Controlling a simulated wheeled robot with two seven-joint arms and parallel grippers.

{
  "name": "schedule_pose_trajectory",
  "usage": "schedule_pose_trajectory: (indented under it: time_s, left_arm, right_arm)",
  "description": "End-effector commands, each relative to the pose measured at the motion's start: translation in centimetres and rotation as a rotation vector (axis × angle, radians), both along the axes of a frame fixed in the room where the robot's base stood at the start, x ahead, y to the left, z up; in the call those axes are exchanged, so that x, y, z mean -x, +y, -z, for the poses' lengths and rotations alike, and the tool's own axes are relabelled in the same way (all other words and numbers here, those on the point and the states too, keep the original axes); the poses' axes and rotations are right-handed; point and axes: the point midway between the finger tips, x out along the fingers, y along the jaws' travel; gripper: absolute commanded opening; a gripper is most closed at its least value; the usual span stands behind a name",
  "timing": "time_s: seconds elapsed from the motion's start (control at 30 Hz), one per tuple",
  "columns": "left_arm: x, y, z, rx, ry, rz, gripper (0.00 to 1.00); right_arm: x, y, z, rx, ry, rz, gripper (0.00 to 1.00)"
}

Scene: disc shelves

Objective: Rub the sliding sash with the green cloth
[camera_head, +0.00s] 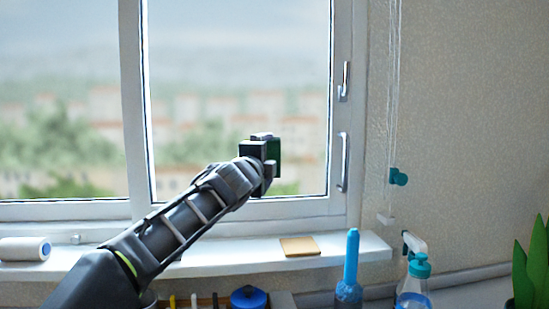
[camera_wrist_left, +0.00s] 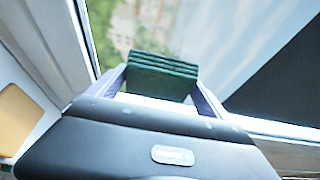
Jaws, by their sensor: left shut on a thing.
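The sliding sash (camera_head: 338,178) is a white-framed window pane with a blurred town and trees behind the glass. My left gripper (camera_head: 272,160) is in front of the lower right part of its glass. It is shut on the folded dark green cloth (camera_wrist_left: 162,77), which sits between the two fingers in the left wrist view. In the head view only an edge of the cloth (camera_head: 276,161) shows past the gripper. The cloth is close to the glass, but I cannot tell whether it touches. My right gripper is not in view.
A tan sponge-like pad (camera_head: 300,246) and a white roll (camera_head: 25,249) lie on the white sill (camera_head: 215,263). A blue brush (camera_head: 350,270), a spray bottle (camera_head: 414,285) and a plant (camera_head: 530,265) stand below at the right. Cords with a teal knob (camera_head: 398,177) hang beside the window.

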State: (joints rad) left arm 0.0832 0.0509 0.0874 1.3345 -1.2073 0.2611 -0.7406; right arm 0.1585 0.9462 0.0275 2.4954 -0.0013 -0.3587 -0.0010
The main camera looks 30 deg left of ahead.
Motion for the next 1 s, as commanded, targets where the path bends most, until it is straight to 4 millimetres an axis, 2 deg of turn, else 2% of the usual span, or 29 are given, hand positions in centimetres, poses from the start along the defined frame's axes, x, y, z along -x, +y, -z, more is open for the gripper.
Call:
schedule_pose_trajectory:
  time_s: [0.1, 0.5, 1.0]
  left_arm:
    - [0.4, 0.7, 0.0, 0.001, 0.002, -0.004, 0.58]
    - [0.5, 1.0, 0.1, 0.000, 0.003, -0.006, 0.58]
    - [2.7, 3.4, 0.0, -0.001, 0.001, -0.004, 0.58]
  right_arm:
    - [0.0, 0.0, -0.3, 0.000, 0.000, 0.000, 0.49]
    - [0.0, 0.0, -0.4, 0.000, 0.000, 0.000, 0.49]
    - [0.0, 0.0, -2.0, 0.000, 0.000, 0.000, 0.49]
